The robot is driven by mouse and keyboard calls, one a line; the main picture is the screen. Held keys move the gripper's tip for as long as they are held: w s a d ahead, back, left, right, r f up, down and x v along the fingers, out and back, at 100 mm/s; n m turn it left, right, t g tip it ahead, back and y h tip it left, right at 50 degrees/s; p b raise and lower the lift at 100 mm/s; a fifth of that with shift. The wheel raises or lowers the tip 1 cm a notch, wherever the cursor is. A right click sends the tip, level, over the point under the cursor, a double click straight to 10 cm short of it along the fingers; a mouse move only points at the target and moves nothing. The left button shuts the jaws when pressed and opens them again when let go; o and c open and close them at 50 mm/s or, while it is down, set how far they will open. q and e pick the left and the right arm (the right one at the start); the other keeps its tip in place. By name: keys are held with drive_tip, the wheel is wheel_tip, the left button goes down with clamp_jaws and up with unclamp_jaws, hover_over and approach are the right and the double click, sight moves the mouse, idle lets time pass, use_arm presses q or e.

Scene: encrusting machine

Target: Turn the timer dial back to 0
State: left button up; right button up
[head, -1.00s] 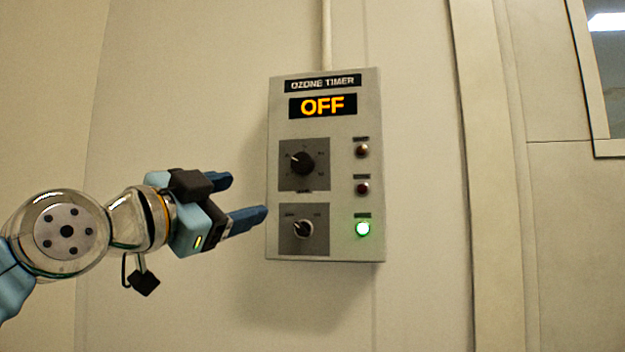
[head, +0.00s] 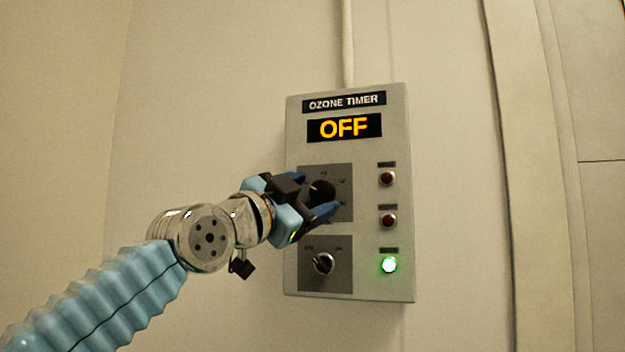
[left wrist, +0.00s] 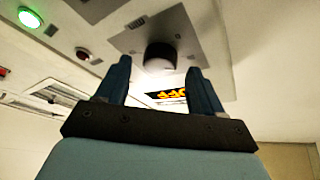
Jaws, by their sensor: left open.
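The ozone timer box (head: 365,280) hangs on the wall, and its display (head: 344,128) reads OFF in orange. The black timer dial (head: 322,192) sits on the upper grey plate, partly covered by my gripper. My left gripper (head: 328,200) is open at this dial, with blue fingers on either side of it in the head view. In the left wrist view the dial (left wrist: 160,56) shows beyond and between the two open fingertips (left wrist: 160,75); I cannot tell if they touch it. The dial's pointer and scale are mostly hidden. My right gripper is not in view.
A lower knob (head: 323,263) sits below the dial on its own plate. A conduit (head: 347,45) rises above the box. The wall around is bare.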

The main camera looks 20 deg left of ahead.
use_arm(q)
drive_tip(key=shift+w+d+r, duration=0.15)
drive_tip(key=shift+w+d, duration=0.1)
drive_tip(key=shift+w, duration=0.3)
drive_tip(key=c, duration=1.1)
drive_tip(key=shift+o, duration=0.2)
